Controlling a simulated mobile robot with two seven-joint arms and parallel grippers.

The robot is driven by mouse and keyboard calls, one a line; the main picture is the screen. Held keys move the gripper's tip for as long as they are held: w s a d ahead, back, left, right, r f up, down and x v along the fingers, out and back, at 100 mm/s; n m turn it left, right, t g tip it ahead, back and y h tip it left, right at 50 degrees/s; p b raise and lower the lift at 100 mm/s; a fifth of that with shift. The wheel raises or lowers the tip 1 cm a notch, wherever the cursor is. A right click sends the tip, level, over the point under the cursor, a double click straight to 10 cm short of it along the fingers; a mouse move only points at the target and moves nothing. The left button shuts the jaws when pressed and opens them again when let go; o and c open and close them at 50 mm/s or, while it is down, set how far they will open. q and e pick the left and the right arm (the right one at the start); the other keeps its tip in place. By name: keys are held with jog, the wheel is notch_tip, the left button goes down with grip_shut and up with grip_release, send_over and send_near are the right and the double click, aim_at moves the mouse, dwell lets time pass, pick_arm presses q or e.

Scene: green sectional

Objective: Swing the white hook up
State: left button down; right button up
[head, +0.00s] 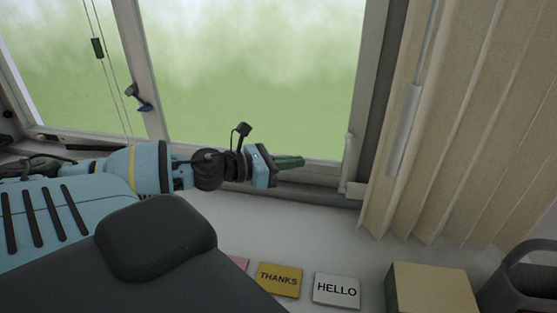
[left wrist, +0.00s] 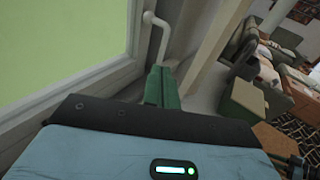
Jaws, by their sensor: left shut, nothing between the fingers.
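The white hook (head: 348,158) is a slim handle at the lower right corner of the window frame in the head view. In the left wrist view the white hook (left wrist: 164,40) stands just beyond my fingertips, with a bent upper end. My left gripper (head: 300,162) comes in from the left, its green fingers pointing right toward the hook with a gap between. In the left wrist view the fingers of my left gripper (left wrist: 162,75) are together and empty; they overlap the lower part of the hook there. My right gripper is not in view.
The window sill (head: 230,208) is mostly clear. Beige vertical blinds (head: 450,120) hang right of the hook. A THANKS card (head: 279,280), a HELLO card (head: 337,290), a tan box (head: 430,290) and a grey container (head: 525,285) stand at the front. A dark latch (head: 140,98) is on the window post.

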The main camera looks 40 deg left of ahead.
pick_arm(q)
jog(key=shift+r+v, duration=0.2)
jog(key=shift+v, duration=1.05)
jog(key=shift+a, duration=0.15)
